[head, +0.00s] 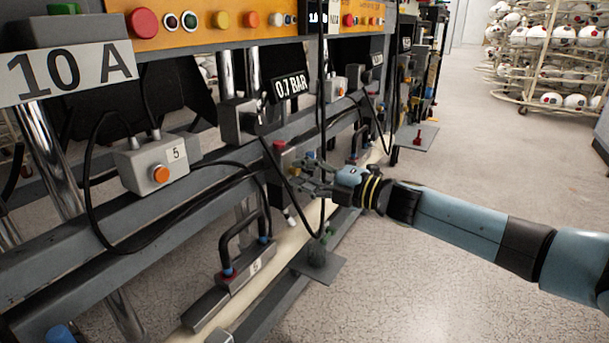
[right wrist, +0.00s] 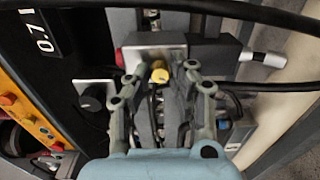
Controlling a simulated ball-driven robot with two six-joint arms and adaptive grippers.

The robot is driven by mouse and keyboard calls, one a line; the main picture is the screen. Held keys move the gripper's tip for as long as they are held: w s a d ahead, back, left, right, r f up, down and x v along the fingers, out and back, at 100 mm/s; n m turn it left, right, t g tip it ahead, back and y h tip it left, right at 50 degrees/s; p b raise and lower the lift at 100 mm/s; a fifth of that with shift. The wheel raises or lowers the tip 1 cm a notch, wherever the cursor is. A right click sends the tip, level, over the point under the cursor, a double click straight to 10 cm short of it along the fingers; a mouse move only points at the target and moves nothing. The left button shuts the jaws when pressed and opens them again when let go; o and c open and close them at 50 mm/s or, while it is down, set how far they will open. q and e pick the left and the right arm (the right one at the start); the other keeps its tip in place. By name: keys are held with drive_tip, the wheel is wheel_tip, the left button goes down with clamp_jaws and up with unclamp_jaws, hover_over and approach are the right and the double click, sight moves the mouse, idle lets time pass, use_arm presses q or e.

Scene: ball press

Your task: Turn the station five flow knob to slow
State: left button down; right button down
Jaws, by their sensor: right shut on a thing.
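A small yellow knob (right wrist: 161,75) sits at the front of a grey block (right wrist: 150,56) in the right wrist view; it appears to be the flow knob. My right gripper (right wrist: 165,70) is shut on this knob, its fingertips at either side. In the head view my right gripper (head: 300,178) reaches in from the right to this block, which has a red top part (head: 279,145); there the fingers hide the knob. No slow or fast marking is readable, so the knob's setting cannot be told. My left gripper is not in view.
A grey box marked 5 with an orange button (head: 160,174) is at left. Black cables (head: 322,110) hang close by my right gripper. A black knob (right wrist: 92,98) is beside it in the wrist view. A U-handled tool marked 5 (head: 240,278) stands below.

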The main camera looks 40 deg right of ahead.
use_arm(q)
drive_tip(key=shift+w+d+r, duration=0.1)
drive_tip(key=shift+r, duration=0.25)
use_arm(e)
drive_tip(key=shift+s+f+n, duration=0.1)
drive_tip(key=shift+f+n, duration=0.05)
drive_tip(key=shift+n, duration=0.85)
drive_tip(key=c, duration=1.3)
unclamp_jaws()
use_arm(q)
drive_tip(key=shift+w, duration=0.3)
use_arm(e)
drive_tip(key=shift+o, duration=0.7)
drive_tip(key=shift+s+d, duration=0.15)
drive_tip(key=shift+s, duration=0.15)
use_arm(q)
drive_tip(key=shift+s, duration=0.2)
use_arm(e)
drive_tip(key=v, duration=1.1)
drive_tip(key=shift+s, duration=0.15)
